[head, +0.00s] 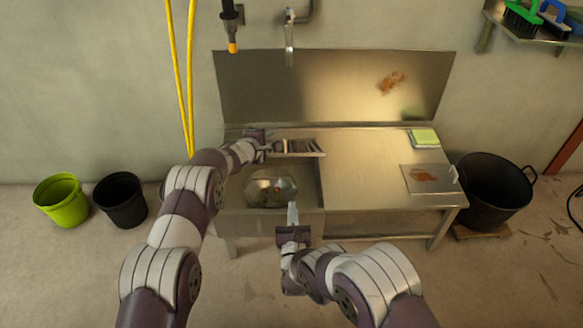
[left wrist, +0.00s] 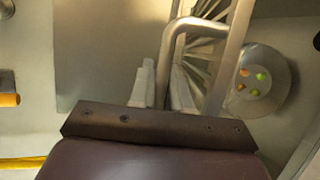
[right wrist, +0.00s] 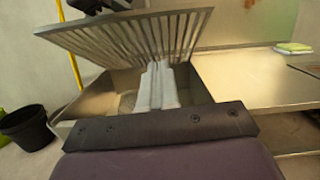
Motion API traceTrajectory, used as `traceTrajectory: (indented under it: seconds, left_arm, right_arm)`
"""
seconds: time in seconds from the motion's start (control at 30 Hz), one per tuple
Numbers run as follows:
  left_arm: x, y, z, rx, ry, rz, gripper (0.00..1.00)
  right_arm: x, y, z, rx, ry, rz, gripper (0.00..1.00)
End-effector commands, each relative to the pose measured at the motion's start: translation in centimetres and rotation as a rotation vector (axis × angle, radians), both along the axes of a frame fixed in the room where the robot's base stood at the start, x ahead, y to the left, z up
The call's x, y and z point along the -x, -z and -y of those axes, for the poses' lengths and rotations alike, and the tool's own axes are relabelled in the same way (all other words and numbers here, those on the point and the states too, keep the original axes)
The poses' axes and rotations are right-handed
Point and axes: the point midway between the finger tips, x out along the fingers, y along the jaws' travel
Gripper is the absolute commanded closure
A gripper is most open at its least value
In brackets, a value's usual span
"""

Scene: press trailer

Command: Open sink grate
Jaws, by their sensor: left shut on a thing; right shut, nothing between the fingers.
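The metal sink grate (head: 304,148) is tilted up on edge above the sink basin (head: 308,185); its bars also show from below in the right wrist view (right wrist: 125,42). My left gripper (head: 266,147) is at the grate's left end. In the left wrist view its fingers are shut at the bent metal handle (left wrist: 181,40) of the grate; the exact contact is partly hidden. My right gripper (head: 292,212) is shut and empty at the front of the basin, below the grate and apart from it. A round metal bowl-like part (head: 262,190) with small coloured bits lies in the basin.
A tap (head: 289,40) and a hanging sprayer (head: 231,30) are above. Buckets (head: 120,200) stand left, a black tub (head: 495,190) right.

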Motion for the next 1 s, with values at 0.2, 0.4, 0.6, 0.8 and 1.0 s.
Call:
traceTrajectory:
  seconds: [0.2, 0.4, 0.6, 0.8, 1.0]
  left_arm:
    - [0.0, 0.0, 0.0, 0.0, -0.001, 0.0, 1.0]
    - [0.0, 0.0, 0.0, 0.0, -0.001, 0.0, 1.0]
    - [0.0, 0.0, 0.0, 0.0, -0.001, 0.0, 1.0]
    - [0.0, 0.0, 0.0, 0.0, -0.001, 0.0, 1.0]
    - [0.0, 0.0, 0.0, 0.0, -0.001, 0.0, 1.0]
  right_arm:
    - [-1.6, -0.4, 0.0, -0.075, -0.014, 0.007, 1.0]
    - [-5.3, -1.1, 0.0, -0.072, -0.012, 0.006, 1.0]
    - [-7.6, -1.5, 0.0, -0.07, -0.014, 0.003, 1.0]
    - [-10.9, -3.3, 0.0, -0.071, -0.014, 0.005, 1.0]
    - [-12.0, -5.0, 0.0, -0.07, -0.014, 0.004, 1.0]
